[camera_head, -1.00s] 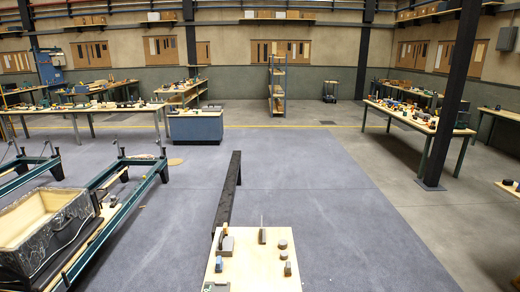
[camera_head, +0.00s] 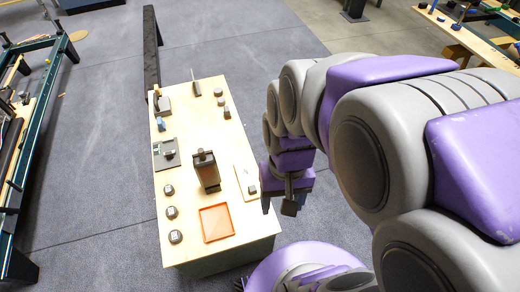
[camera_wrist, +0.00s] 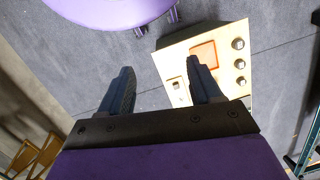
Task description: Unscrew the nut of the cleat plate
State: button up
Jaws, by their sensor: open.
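My gripper (camera_head: 278,206) hangs just off the right edge of the wooden-topped bench (camera_head: 202,246) in the head view, apart from everything. Its two dark fingers stand apart with nothing between them in the wrist view (camera_wrist: 160,68). A dark square plate (camera_head: 158,162) with a small grey piece on it lies on the bench's left side. A pale plate (camera_head: 243,176) with a small dark nut-like piece (camera_head: 252,190) lies near the right edge, closest to my gripper; it also shows in the wrist view (camera_wrist: 180,98). I cannot tell for certain which is the cleat plate.
A tall dark block-like fixture (camera_head: 208,175) stands mid-bench. An orange tray (camera_head: 216,223) lies near the front, with several round grey pieces (camera_head: 172,212) left of it. Small objects crowd the bench's far end. A dark beam (camera_head: 151,45) stands beyond. Open floor surrounds the bench.

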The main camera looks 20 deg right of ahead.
jog(key=w+f+m+y, duration=0.1)
jog(key=w+f+m, duration=0.35)
jog(key=w, duration=0.55)
jog(key=m+t+y, duration=0.1)
jog(key=m+y, duration=0.1)
jog(key=m, duration=0.5)
send_over(253, 188)
jog(key=s+d, duration=0.4)
notch_tip(253, 188, down, 16)
jog(key=w+d+f+m, duration=0.1)
jog(key=w+f+m, duration=0.1)
jog(key=f, duration=0.4)
jog(key=w+d+f+m, duration=0.2)
jog(key=f, duration=0.5)
jog(key=shift+t+y, duration=0.3)
jog(key=shift+t, duration=0.1)
jog(key=b+x, duration=0.1)
jog(key=x, duration=0.4)
jog(key=b+x, duration=0.1)
jog(key=x, duration=0.5)
jog(key=b+x, duration=0.1)
jog(key=x, duration=0.4)
jog(key=shift+a+f, duration=0.25)
jog(key=shift+a, duration=0.15)
jog(key=shift+c, duration=0.3)
